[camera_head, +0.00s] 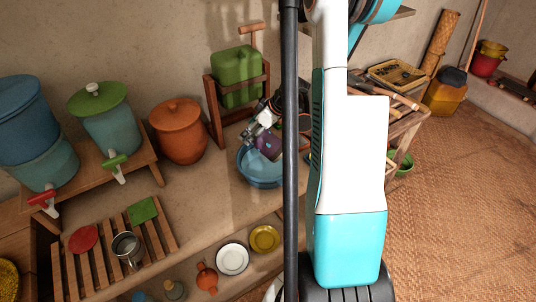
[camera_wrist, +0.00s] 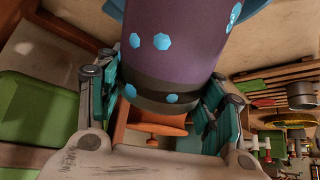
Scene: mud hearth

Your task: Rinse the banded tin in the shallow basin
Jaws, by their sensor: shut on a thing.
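The banded tin (camera_head: 268,146) is purple and tilted, and it shows over the blue shallow basin (camera_head: 262,183) in the head view. In the wrist view the tin (camera_wrist: 180,45) is large, with a dark band and several light blue spots. My gripper (camera_head: 263,125) is shut on it; the two teal-padded fingers (camera_wrist: 160,108) sit on either side of the dark band. The tin's lower part appears inside the basin's rim. I cannot tell whether it touches the basin. My arm and a dark post hide the area right of the basin.
A green canister (camera_head: 237,80) in a wooden frame stands behind the basin. An orange lidded pot (camera_head: 178,132) stands to its left. A slatted rack (camera_head: 98,262) holds a metal mug (camera_head: 128,248). White (camera_head: 232,259) and yellow (camera_head: 264,239) dishes lie in front, below the counter.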

